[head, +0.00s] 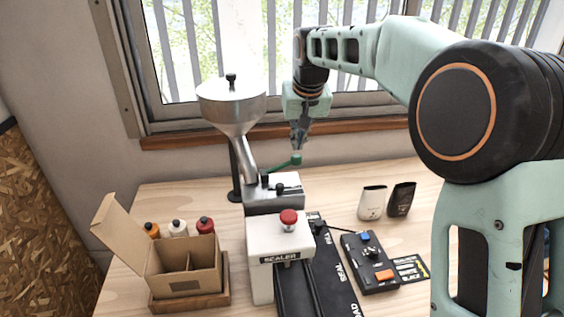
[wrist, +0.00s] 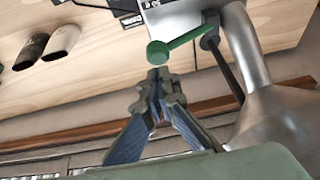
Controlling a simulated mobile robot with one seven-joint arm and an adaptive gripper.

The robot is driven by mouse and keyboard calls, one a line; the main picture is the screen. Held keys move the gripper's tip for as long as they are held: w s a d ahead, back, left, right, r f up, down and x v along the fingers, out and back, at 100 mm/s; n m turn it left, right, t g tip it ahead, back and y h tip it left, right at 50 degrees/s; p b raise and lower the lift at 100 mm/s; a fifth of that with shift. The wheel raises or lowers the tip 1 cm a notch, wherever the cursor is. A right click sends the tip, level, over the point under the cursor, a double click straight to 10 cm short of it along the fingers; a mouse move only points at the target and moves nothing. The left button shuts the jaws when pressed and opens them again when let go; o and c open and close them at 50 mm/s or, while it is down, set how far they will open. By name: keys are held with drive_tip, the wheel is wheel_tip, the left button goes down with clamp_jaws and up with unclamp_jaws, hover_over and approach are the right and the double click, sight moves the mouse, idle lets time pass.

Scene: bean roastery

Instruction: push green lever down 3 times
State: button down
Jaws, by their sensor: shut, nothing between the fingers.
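The green lever (head: 284,163) sticks out from the side of the filling machine, below and beside its metal hopper (head: 232,103). Its round knob end points right in the head view. My gripper (head: 298,147) is shut and empty, with its fingertips just above the knob in the head view. In the wrist view the lever (wrist: 185,40) runs from the machine to its round knob, and my shut fingertips (wrist: 160,75) are close to the knob. I cannot tell whether they touch it.
A sealer with a red button (head: 289,219) stands in front of the hopper. An open cardboard box (head: 183,265) with bottles behind it is at the left. A black control box (head: 370,262) and two small pouches (head: 372,202) are at the right. The window is behind.

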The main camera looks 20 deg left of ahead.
sight(298, 156)
drive_tip(key=shift+w, duration=0.15)
drive_tip(key=shift+f, duration=0.25)
drive_tip(key=shift+f+b, duration=1.65)
drive_tip(key=shift+f, duration=0.55)
wheel_tip(298, 156, up, 6)
drive_tip(key=p, duration=0.5)
drive_tip(key=shift+r, duration=0.15)
drive_tip(key=shift+d, duration=0.1)
idle(1.2)
